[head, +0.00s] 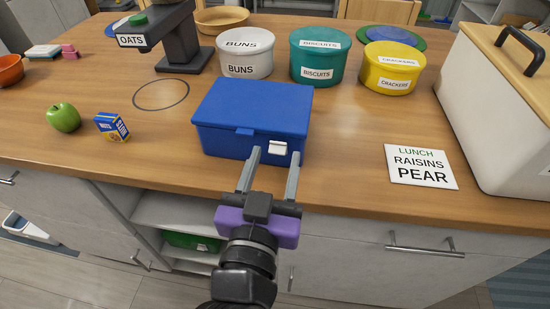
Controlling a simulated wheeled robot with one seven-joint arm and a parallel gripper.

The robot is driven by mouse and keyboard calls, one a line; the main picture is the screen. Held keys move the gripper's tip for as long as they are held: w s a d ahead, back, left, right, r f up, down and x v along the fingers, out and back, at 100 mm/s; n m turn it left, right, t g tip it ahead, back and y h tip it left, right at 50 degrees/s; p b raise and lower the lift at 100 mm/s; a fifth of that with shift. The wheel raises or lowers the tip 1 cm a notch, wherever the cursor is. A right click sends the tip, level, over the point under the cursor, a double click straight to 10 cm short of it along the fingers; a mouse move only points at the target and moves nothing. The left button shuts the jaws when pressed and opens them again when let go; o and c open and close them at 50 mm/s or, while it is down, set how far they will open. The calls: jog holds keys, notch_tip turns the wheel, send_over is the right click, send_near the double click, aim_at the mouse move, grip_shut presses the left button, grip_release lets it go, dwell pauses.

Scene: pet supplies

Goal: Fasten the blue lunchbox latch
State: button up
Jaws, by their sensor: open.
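The blue lunchbox (225,138) stands on the wooden counter with its lid down. On its front face, right of centre, is a small white latch (278,148). Whether the latch is hooked or loose is too small to tell. A blue tab (245,132) shows at the lid's front edge, left of the latch. My gripper (274,158) is open and empty in front of the box. Its two grey fingers point at the front face, and the right fingertip is close below the latch. Whether the fingers touch the box cannot be told.
A card (421,167) reading lunch, raisins, pear lies to the right, beside a large cream bin (490,110). A green apple (64,117) and a raisin box (112,127) are left. White (244,62), teal (318,65) and yellow (392,78) tubs stand behind. The counter edge runs under my gripper.

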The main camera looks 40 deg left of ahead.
jog(key=shift+w+a, duration=0.1)
jog(key=shift+w, duration=0.15)
jog(key=shift+c, duration=0.2)
